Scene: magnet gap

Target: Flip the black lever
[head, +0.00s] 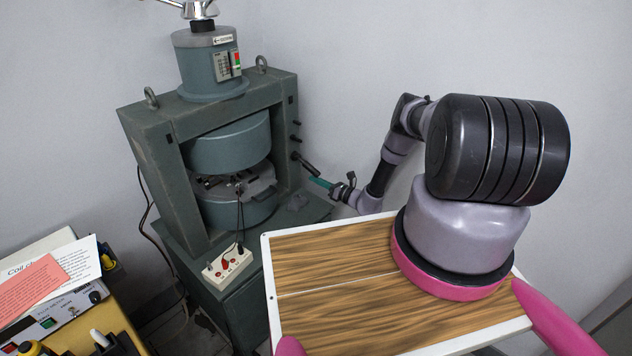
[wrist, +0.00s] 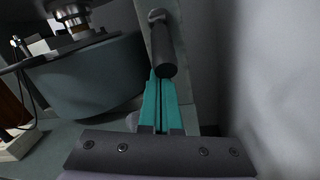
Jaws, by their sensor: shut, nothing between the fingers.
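The black lever (head: 309,168) sticks out from the right side of the green magnet frame and slopes down to the right. In the wrist view it is a dark cylinder (wrist: 161,45) at top centre, its free end toward me. My gripper (head: 318,182), with teal fingers, is beside the lever's free end, slightly below it in the head view. In the wrist view the fingers (wrist: 160,86) are together and empty, and the lever's end overlaps their tips. I cannot tell whether they touch.
The magnet frame (head: 157,180) holds two round poles. Small black knobs sit above the lever on its side. A white socket box (head: 228,268) stands in front. A wood-topped board (head: 335,260) lies below my arm. A pale wall is close on the right.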

